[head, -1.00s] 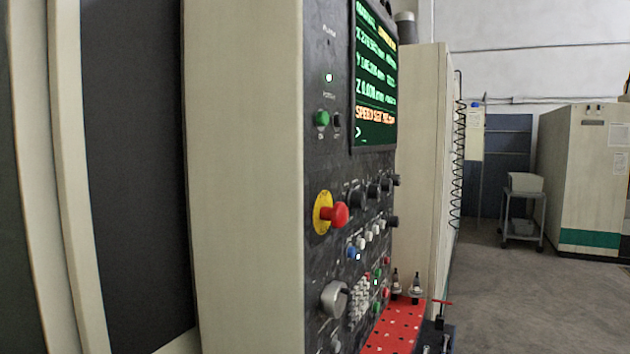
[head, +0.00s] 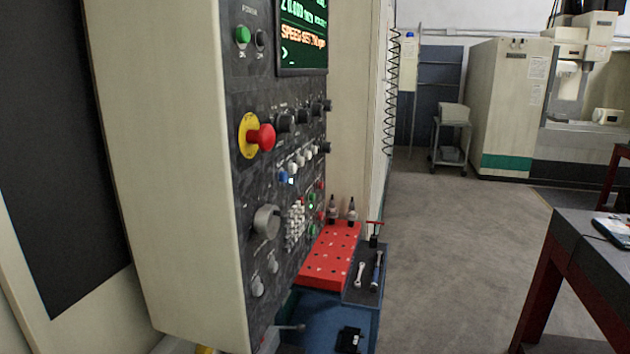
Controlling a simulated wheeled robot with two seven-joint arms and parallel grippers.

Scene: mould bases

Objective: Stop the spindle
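A machine control panel (head: 275,180) faces right on a tall beige cabinet in the head view, seen at a steep angle. A red mushroom stop button (head: 262,138) on a yellow ring sits mid-panel. Above it are a green button (head: 242,35) and a screen (head: 303,38) with a lit speed line. Rows of small buttons (head: 296,222), some lit green, and a large grey dial (head: 266,222) are lower down. Which button is for the spindle cannot be read. Neither of my grippers is in view.
A red holed rack (head: 328,258) with two tool holders stands beside the panel on a blue cart (head: 325,318). A dark tray (head: 363,275) holds a wrench. A table (head: 575,245) stands at right. Grey floor between is clear.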

